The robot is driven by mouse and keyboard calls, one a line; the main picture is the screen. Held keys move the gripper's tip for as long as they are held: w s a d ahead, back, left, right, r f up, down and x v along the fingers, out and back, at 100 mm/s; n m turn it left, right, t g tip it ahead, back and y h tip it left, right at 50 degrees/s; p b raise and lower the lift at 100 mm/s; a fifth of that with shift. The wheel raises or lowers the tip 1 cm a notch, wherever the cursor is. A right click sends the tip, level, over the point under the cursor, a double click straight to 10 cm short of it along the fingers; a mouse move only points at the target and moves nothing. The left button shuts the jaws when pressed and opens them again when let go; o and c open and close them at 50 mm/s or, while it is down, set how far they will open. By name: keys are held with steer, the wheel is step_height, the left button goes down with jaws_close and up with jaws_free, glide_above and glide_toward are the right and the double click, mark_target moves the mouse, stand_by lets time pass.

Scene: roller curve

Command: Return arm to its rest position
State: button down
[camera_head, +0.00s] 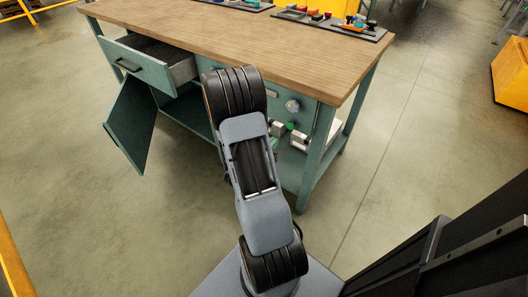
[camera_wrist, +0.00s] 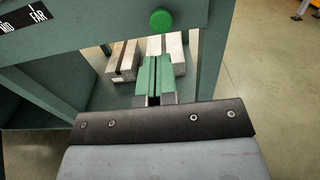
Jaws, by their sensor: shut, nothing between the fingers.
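My arm (camera_head: 252,170) reaches forward from my base toward the front of a green workbench with a wooden top (camera_head: 225,35). In the wrist view my gripper (camera_wrist: 155,78) has green fingers held together, with nothing between them. It points toward the open space under the bench, where two pale blocks (camera_wrist: 123,58) lie on the shelf beyond the fingers. A green round knob (camera_wrist: 161,21) is on the panel just above the fingers. In the head view my arm hides part of the bench front, and the gripper itself is hard to make out.
A drawer (camera_head: 140,62) is pulled out at the bench's left, above an open cabinet door (camera_head: 131,122). A bench leg (camera_head: 312,160) stands right of the arm. Tool trays (camera_head: 330,24) lie on the top. The floor (camera_head: 420,130) to the right is clear.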

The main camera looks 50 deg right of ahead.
steer(key=s+a+r+m+g+y+p, duration=0.4)
steer(key=s+a+m+g+y+p, duration=0.4)
steer(key=a+m, duration=0.4)
steer(key=w+a+r+m+t+y+p, duration=0.2)
steer(key=a+r, duration=0.4)
steer(key=r, duration=0.4)
steer(key=w+a+r+m+t+y+p, duration=0.2)
steer(key=w+a+r+t+y+p, duration=0.1)
steer(key=r, duration=0.7)
steer(key=w+a+r+m+t+y+p, duration=0.2)
steer(key=a+r+t+y+p, duration=0.3)
steer(key=a+r+p, duration=0.4)
steer(key=shift+w+a+r+m, duration=0.3)
steer(key=shift+w+a+r, duration=0.1)
steer(key=shift+w, duration=0.15)
